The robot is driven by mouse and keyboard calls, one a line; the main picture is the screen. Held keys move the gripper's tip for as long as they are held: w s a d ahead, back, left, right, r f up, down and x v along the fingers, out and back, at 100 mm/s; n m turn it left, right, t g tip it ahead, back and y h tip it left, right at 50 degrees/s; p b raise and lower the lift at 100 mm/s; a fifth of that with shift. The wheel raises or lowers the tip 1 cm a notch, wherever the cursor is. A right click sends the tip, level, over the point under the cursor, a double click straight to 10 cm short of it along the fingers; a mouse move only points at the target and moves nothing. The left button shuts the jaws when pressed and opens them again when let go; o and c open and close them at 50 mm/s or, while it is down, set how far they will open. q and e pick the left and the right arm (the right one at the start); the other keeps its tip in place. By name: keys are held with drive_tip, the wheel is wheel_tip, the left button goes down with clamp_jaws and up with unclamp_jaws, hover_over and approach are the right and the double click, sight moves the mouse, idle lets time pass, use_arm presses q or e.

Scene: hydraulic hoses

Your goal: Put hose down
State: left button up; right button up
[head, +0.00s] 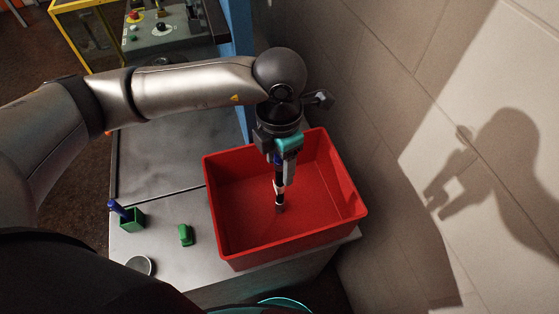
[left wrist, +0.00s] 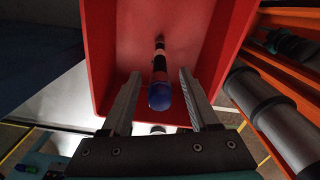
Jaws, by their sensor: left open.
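A short hose (head: 279,190), dark with pale bands and a blue end, is upright or nearly so inside the red bin (head: 345,185). In the left wrist view the hose (left wrist: 159,75) shows its blue end between the spread fingers, with clear gaps on both sides. My left gripper (head: 282,178) points down into the bin, around the top of the hose. It is open in the left wrist view (left wrist: 158,100). Whether the hose's lower end touches the bin floor I cannot tell for sure. My right gripper is not in view.
The red bin stands on a grey table (head: 160,165) close to the wall (head: 450,150). A small green cup (head: 132,218) with a blue item, a green object (head: 185,235) and a round grey dish (head: 140,265) are left of the bin. A control panel (head: 160,30) is behind.

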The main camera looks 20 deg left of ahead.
use_arm(q)
wheel_tip(320, 180, up, 12)
drive_tip(key=shift+r, duration=0.15)
idle(0.4)
